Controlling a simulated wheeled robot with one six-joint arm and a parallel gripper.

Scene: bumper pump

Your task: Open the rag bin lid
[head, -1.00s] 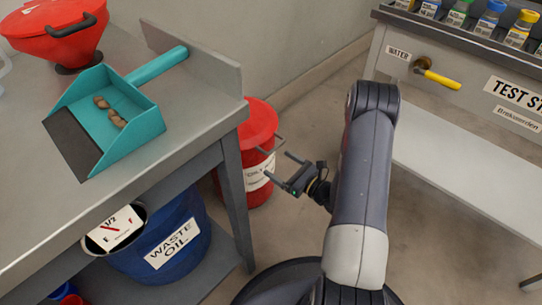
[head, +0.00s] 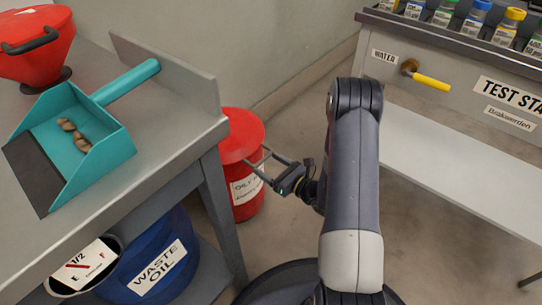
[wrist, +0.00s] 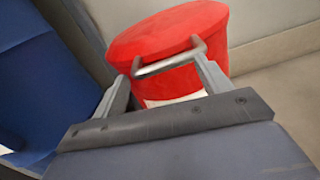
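The rag bin (head: 245,180) is a red round bin with a white label, on the floor beyond the bench's right end. Its red lid (head: 238,130) is closed, and it also shows in the wrist view (wrist: 150,35). A grey metal bar handle (wrist: 170,64) crosses the front of the lid between my two fingertips. My gripper (head: 256,156) is open at the front of the lid. In the wrist view the gripper (wrist: 166,54) has one finger near each end of the bar; I cannot tell whether they touch it.
The steel bench (head: 190,150) stands left of the bin, its leg (head: 222,215) close by. It carries a teal dustpan (head: 95,165) and a red funnel-like container (head: 35,50). A blue waste oil drum (head: 165,245) is below. The test stand (head: 450,90) is at the right.

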